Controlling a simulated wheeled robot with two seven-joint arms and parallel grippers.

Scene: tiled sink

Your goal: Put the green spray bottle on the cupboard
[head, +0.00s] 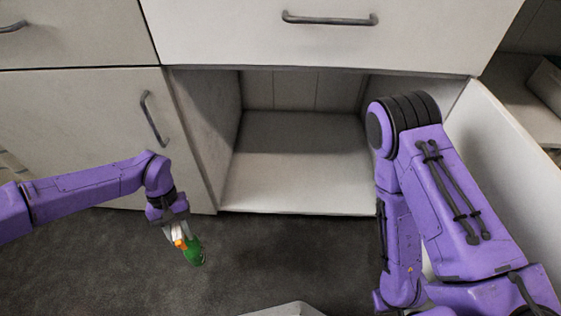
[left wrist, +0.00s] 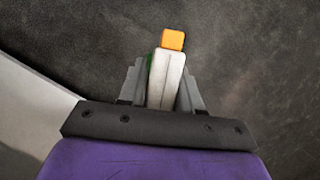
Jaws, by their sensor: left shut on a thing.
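The green spray bottle (head: 194,252) has a white spray head with an orange nozzle. My left gripper (head: 177,228) is shut on its white head and holds it tilted over the dark floor, in front of and left of the open cupboard. In the left wrist view the white head (left wrist: 166,80) sits between the two grey fingers, the orange nozzle points away, and a sliver of green shows behind. The cupboard (head: 290,190) is open and its floor panel is bare. My right arm covers its right side; the right gripper is not visible.
The open cupboard door (head: 510,165) stands at the right, beyond my right arm. A closed door with a handle (head: 152,118) is left of the opening. A drawer front (head: 320,35) spans above it. The dark carpet-like floor lies in front.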

